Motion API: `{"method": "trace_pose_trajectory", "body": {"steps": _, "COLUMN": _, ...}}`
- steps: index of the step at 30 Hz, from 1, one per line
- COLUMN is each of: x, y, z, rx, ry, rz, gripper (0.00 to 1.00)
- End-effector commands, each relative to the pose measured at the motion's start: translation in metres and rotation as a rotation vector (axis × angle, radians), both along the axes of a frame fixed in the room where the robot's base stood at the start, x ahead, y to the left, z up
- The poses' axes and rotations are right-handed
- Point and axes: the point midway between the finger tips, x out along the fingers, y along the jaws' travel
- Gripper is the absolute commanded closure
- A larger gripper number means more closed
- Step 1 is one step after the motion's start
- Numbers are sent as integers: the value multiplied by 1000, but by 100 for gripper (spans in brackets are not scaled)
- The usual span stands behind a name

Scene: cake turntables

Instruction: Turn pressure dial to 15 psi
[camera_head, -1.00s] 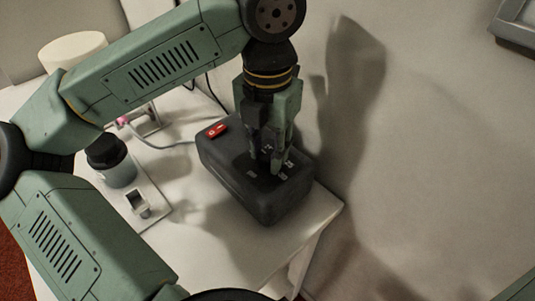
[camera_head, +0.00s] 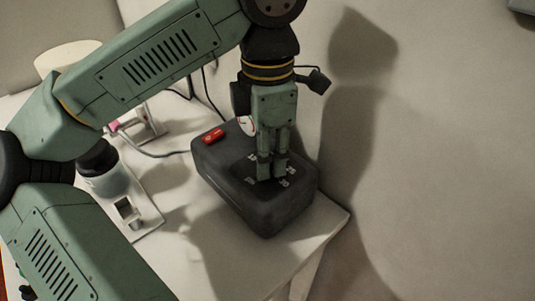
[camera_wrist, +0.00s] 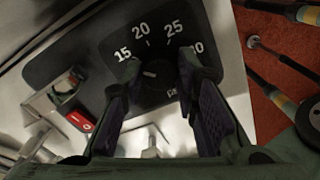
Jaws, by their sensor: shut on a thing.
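The dark grey compressor box (camera_head: 225,175) stands on the white table, with printed pressure numbers on its top. In the wrist view, the black dial (camera_wrist: 152,78) sits between my fingers, with a small light mark on its face. The numbers 15 (camera_wrist: 123,54), 20 (camera_wrist: 140,30) and 25 (camera_wrist: 174,27) arc around it; another number at right is partly hidden by a finger. My gripper (camera_wrist: 160,80) points down at the box top and is shut on the dial; it also shows in the head view (camera_head: 271,172). I cannot tell exactly where the mark points.
A red switch (camera_head: 213,135) is on the box top, and a white-faced gauge (camera_head: 246,125) is partly hidden behind my gripper. A dark-lidded jar (camera_head: 103,180) stands at left. The wall is close at right. Tools (camera_wrist: 285,100) lie over red at the wrist view's right.

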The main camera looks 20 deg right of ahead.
Motion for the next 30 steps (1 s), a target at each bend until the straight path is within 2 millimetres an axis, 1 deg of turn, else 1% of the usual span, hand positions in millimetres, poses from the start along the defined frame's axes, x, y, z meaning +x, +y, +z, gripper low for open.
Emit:
{"method": "trace_pose_trajectory", "body": {"steps": 6, "x": 0, "y": 0, "z": 0, "rx": -1, "ry": 1, "rz": -48, "gripper": 100}}
{"method": "trace_pose_trajectory", "body": {"steps": 19, "x": 0, "y": 0, "z": 0, "rx": 0, "ry": 1, "rz": -56, "gripper": 100}}
{"method": "trace_pose_trajectory", "body": {"steps": 20, "x": 0, "y": 0, "z": 0, "rx": 0, "ry": 1, "rz": -56, "gripper": 72}}
{"method": "trace_pose_trajectory", "body": {"steps": 29, "x": 0, "y": 0, "z": 0, "rx": 0, "ry": 1, "rz": -55, "gripper": 52}}
{"method": "trace_pose_trajectory", "body": {"steps": 30, "x": 0, "y": 0, "z": 0, "rx": 0, "ry": 1, "rz": -55, "gripper": 52}}
